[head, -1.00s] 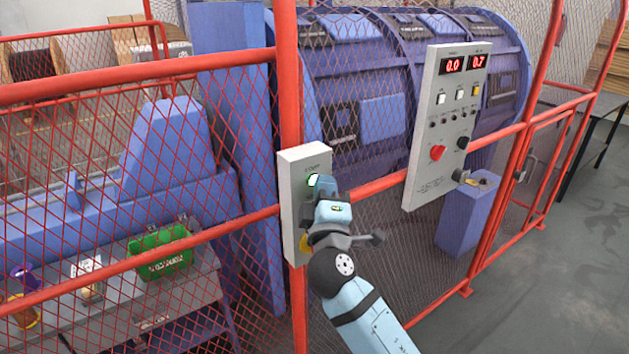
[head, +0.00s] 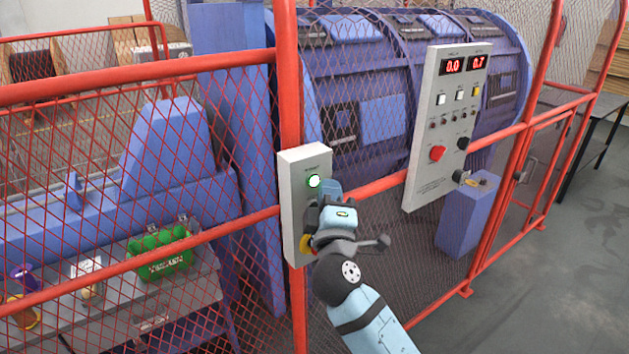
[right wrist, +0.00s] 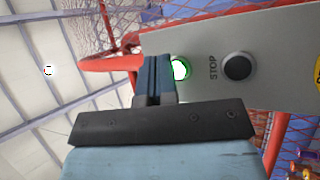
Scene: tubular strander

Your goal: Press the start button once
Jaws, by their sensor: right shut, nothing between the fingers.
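A small grey button box (head: 296,165) is fixed to a red fence post. A green lit button (head: 314,181) is on its upper face; it is also in the right wrist view (right wrist: 180,69), beside a black button (right wrist: 237,66) lettered STOP. The lettering over the green button is too small to read. My right gripper (head: 331,189) is shut and empty, its fingertips just right of and below the green button. In the right wrist view the shut fingers (right wrist: 158,76) overlap the button's left edge in the picture; I cannot tell whether they touch it.
A larger control panel (head: 425,165) with two red displays and a red knob hangs on the fence to the right. The red mesh fence (head: 110,265) separates me from the blue machine drum (head: 390,115). Open grey floor (head: 555,290) lies at the right.

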